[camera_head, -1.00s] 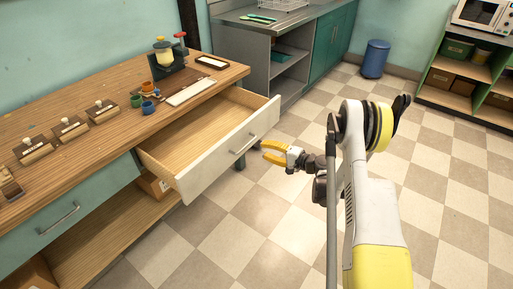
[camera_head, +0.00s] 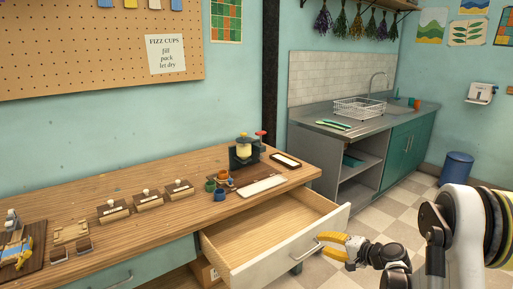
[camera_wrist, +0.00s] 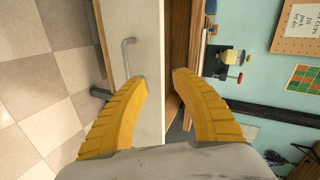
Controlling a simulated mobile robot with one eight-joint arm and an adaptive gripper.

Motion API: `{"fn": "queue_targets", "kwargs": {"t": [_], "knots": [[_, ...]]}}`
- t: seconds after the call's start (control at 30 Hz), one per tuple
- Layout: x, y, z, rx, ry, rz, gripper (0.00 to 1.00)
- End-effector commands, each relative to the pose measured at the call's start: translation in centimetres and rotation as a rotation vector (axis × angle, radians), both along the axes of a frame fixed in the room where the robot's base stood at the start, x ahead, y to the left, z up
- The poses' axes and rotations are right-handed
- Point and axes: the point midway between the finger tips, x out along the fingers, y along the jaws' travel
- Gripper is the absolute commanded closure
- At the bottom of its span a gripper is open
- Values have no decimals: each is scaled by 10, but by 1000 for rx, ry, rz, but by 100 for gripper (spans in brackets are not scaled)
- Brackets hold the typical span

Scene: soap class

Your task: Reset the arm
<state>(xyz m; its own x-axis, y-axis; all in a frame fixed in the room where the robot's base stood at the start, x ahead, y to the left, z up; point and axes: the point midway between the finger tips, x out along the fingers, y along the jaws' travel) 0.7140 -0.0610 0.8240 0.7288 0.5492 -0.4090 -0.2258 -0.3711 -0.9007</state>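My gripper (camera_head: 334,245) has yellow fingers and is at the front right of the pulled-out drawer (camera_head: 270,236), close to its white front. In the wrist view my gripper (camera_wrist: 160,80) shows its two fingers spread apart with nothing between them. The drawer front (camera_wrist: 147,60) and its metal handle (camera_wrist: 127,57) lie beyond the fingers there. The drawer is open and its visible inside is empty. I cannot tell whether a finger touches the drawer front.
The wooden workbench (camera_head: 160,238) holds several small wooden blocks, colored cups (camera_head: 220,194) and a press (camera_head: 244,150). A counter with a sink and dish rack (camera_head: 358,107) stands behind. A blue bin (camera_head: 456,168) is at the right. Checkered floor is free right of the drawer.

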Motion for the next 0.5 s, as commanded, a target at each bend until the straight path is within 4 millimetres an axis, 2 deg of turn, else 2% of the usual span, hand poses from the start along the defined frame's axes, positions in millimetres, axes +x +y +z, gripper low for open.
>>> {"fn": "queue_targets", "kwargs": {"t": [0.03, 0.1, 0.27, 0.5], "knots": [[-7, 11, 21, -47, 12, 17, 68], [-18, 22, 44, -118, 29, 36, 68], [-57, 45, 92, -286, 61, 84, 68], [-140, 71, 145, -540, 88, 159, 68]]}}
